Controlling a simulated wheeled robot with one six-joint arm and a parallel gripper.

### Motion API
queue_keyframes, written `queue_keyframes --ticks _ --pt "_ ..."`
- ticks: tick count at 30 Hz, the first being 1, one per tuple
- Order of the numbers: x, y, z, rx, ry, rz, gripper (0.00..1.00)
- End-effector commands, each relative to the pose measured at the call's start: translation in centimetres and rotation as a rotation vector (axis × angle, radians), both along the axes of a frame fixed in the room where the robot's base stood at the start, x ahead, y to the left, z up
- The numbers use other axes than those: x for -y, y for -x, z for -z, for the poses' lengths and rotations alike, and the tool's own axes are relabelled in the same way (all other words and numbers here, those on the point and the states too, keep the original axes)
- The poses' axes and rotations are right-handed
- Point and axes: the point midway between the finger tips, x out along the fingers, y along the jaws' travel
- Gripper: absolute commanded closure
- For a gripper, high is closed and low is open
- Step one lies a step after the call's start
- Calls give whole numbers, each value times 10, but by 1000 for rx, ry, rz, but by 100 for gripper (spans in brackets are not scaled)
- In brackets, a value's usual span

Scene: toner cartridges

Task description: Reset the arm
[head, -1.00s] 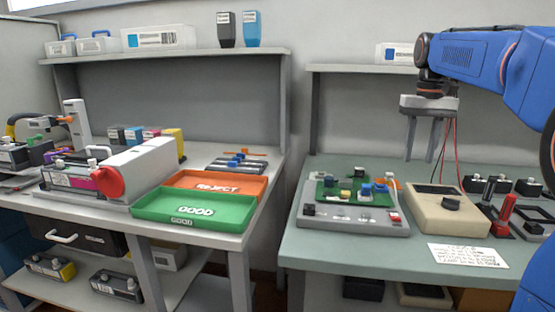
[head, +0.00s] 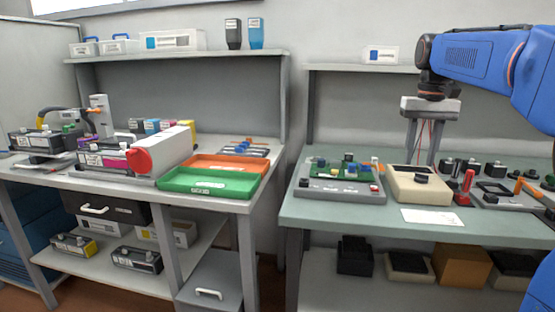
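My gripper (head: 424,152) hangs from my blue arm at the right of the head view, with its two grey fingers pointing down. The fingers are parted with a gap between them, and nothing is visible between them except thin red wires in the background.
The left bench holds a green tray (head: 212,195), an orange tray, a white machine with a red knob (head: 143,158) and toner cartridges. The right bench has a circuit board fixture (head: 340,189), a paper sheet (head: 433,217) and red-handled tools. Shelves with boxes run above both benches.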

Motion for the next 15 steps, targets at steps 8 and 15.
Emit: queue_keyframes --ticks 8,15 --pt "-11 23 7 33 6 -16 64" --pt "-25 58 23 75 12 -37 64"
